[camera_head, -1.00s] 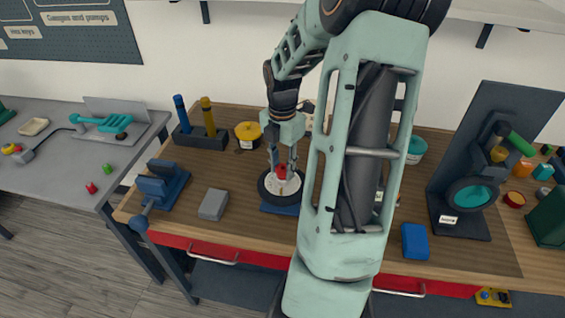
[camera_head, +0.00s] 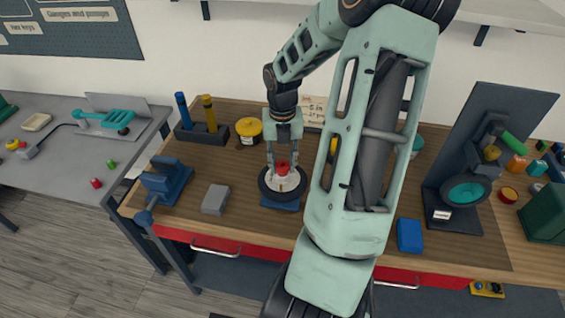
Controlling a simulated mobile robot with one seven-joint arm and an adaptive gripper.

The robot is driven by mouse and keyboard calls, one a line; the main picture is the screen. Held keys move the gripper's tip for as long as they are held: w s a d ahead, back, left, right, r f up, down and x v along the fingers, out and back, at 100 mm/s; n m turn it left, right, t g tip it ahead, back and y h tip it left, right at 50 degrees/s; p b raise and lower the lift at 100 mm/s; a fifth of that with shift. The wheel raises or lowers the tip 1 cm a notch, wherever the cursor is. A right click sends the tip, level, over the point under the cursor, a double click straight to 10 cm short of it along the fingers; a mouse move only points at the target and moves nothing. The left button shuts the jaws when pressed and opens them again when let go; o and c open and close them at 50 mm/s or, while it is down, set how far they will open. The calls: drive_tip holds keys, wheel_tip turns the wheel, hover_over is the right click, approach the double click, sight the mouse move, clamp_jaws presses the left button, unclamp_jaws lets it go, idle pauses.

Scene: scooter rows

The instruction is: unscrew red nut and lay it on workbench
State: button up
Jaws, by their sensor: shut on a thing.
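The red nut (camera_head: 283,169) is above the middle of a small wheel with a black tyre (camera_head: 268,190) and a pale hub (camera_head: 286,186). The wheel lies flat on a blue base (camera_head: 280,205) on the wooden workbench (camera_head: 240,175). My gripper (camera_head: 283,169) points down over the wheel, shut on the red nut with one finger on each side. I cannot tell whether the nut is still on its thread or just clear of it.
A grey block (camera_head: 215,199) and a blue vise (camera_head: 166,182) stand left of the wheel. Behind are a yellow round container (camera_head: 248,131) and a holder with blue and yellow handles (camera_head: 202,133). A blue block (camera_head: 410,235) lies right. Bare wood shows between grey block and wheel.

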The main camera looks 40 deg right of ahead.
sight(283, 166)
drive_tip(key=n, duration=0.3)
drive_tip(key=shift+w+d+r, duration=0.1)
drive_tip(key=shift+w+d, duration=0.1)
drive_tip(key=shift+w, duration=0.1)
drive_tip(key=o, duration=1.2)
wheel_tip(283, 166, up, 12)
drive_tip(key=shift+s, duration=0.1)
